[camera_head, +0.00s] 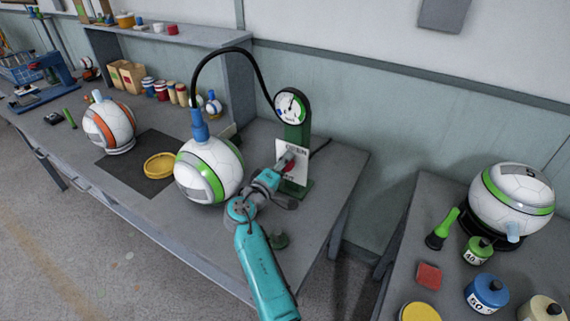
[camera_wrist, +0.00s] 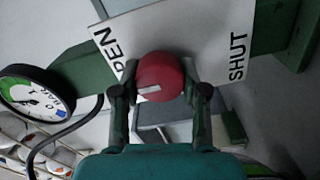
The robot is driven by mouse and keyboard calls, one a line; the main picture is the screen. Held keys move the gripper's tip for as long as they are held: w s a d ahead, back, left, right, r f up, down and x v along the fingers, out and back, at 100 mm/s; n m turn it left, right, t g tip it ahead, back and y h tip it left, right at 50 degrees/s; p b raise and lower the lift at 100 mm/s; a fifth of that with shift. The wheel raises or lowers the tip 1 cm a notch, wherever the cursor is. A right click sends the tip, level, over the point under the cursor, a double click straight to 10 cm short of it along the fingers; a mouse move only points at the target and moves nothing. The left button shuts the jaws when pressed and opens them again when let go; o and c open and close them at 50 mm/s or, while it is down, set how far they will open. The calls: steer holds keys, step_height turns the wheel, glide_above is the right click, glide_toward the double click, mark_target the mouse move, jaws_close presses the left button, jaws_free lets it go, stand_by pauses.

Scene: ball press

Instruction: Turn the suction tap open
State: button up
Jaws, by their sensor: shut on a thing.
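The suction tap is a red round knob (camera_wrist: 160,77) with a white line, on a white plate (camera_wrist: 190,30) marked OPEN and SHUT. In the wrist view OPEN is at the left and SHUT at the right; the white line lies low on the knob's face, pointing toward the left. My gripper (camera_wrist: 160,98) has one finger on each side of the knob and is shut on it. In the head view my gripper (camera_head: 284,168) reaches the plate on the green post (camera_head: 297,135) and hides part of the knob and lettering.
A round gauge (camera_head: 291,105) tops the post. A black hose (camera_head: 222,52) arches from it to a blue fitting (camera_head: 199,128) on a green-and-white ball (camera_head: 208,172), close left of my arm. A yellow ring (camera_head: 159,165) lies further left.

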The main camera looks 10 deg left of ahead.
stand_by(0.5)
steer(key=o, duration=1.1)
steer(key=shift+d, duration=0.1)
steer(key=shift+o, duration=0.2)
steer(key=shift+s, duration=0.1)
steer(key=v, duration=1.2)
